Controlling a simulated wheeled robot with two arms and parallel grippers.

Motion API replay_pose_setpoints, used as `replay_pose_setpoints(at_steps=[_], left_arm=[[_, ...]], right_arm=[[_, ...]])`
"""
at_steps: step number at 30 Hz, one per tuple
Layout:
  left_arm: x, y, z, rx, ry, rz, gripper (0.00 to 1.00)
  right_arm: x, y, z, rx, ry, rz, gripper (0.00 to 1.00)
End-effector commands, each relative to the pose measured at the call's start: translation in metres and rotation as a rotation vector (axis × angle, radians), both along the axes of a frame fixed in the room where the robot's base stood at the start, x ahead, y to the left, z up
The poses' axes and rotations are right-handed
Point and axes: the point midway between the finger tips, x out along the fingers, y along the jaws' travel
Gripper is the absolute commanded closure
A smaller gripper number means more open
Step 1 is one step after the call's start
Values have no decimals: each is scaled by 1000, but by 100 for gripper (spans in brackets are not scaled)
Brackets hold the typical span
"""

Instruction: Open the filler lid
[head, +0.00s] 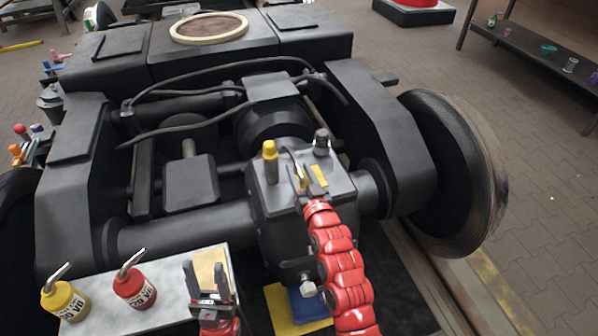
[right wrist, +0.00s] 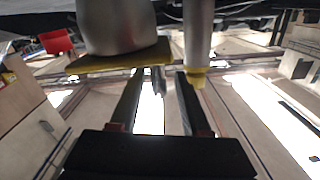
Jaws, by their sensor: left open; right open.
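The dark gearbox (head: 266,205) sits on the bogie axle. On its top are a yellow-capped fitting (head: 270,162), a dark knob (head: 322,142) and a small yellow piece (head: 318,176); I cannot tell which is the filler lid. My right gripper (head: 300,180) is over the gearbox top, beside the yellow piece, and partly hides it. In the right wrist view its fingers (right wrist: 160,78) are apart, close to a wide grey cylinder with a yellow flange (right wrist: 120,60) and a thin yellow-tipped rod (right wrist: 197,75). My left gripper (head: 207,275) is open and empty, lower left of the gearbox.
A yellow oil can (head: 65,300) and a red oil can (head: 135,288) stand on a pale tray (head: 172,318) at lower left. Black hoses (head: 180,92) cross the bogie frame behind the gearbox. A wheel (head: 455,170) stands at right.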

Motion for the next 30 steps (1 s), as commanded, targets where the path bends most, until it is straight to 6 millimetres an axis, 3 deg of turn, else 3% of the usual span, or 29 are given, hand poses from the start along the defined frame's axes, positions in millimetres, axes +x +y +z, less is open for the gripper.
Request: replay_pose_setpoints(at_steps=[11, 19, 30], left_arm=[[0, 0, -1, 0, 0, 0, 50], [0, 0, -1, 0, 0, 0, 50], [0, 0, -1, 0, 0, 0, 50]], right_arm=[[6, 2, 1, -1, 0, 0, 53], [6, 2, 0, 0, 0, 0, 100], [6, 2, 0, 0, 1, 1, 100]])
